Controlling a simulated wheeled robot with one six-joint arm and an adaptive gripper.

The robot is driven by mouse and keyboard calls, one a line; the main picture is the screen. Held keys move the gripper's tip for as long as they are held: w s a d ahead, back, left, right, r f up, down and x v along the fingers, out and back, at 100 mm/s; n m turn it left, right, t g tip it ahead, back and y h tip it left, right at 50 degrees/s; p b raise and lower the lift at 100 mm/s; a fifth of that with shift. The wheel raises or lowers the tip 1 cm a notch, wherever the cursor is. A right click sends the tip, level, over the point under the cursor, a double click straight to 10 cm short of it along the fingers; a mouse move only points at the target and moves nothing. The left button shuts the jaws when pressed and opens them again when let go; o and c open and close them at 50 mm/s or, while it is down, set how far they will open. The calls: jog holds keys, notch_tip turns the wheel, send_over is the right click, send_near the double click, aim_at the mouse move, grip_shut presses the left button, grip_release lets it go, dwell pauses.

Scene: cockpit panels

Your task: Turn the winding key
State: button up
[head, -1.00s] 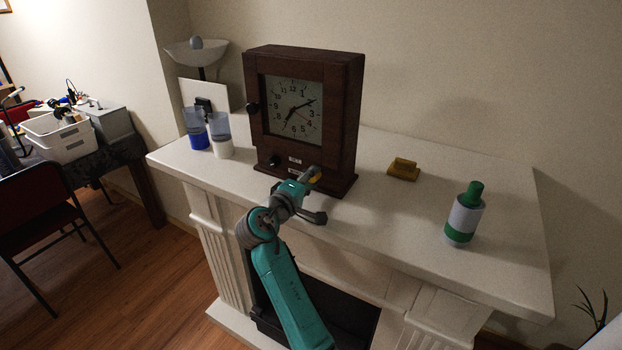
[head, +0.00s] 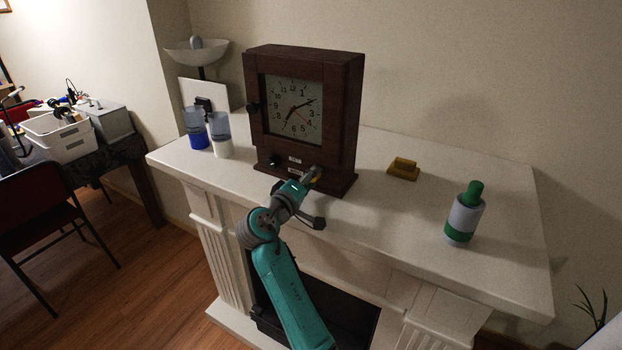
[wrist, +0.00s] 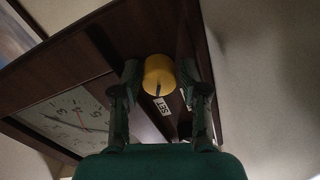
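The winding key appears to be the yellow knob (wrist: 158,72) with a dark mark, on the front of the brown clock (head: 355,110). In the wrist view it lies between the two fingertips of my gripper (wrist: 160,80), one close on each side. Whether the fingers touch it is unclear. In the head view my gripper (head: 312,178) is at the lower right of the clock's front and covers most of the key. A white label (wrist: 164,106) reading SET is near the knob in the wrist view.
The clock stands on a white mantel (head: 410,215). A blue-filled cup (head: 196,138) and a white-filled cup (head: 221,148) stand to its left. A yellow block (head: 403,170) and a green-capped bottle (head: 465,215) are to its right. A dark knob (head: 274,160) is on the clock's lower left front.

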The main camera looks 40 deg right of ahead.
jog(key=shift+o, duration=0.5)
jog(key=shift+r, duration=0.1)
jog(key=shift+v, duration=4)
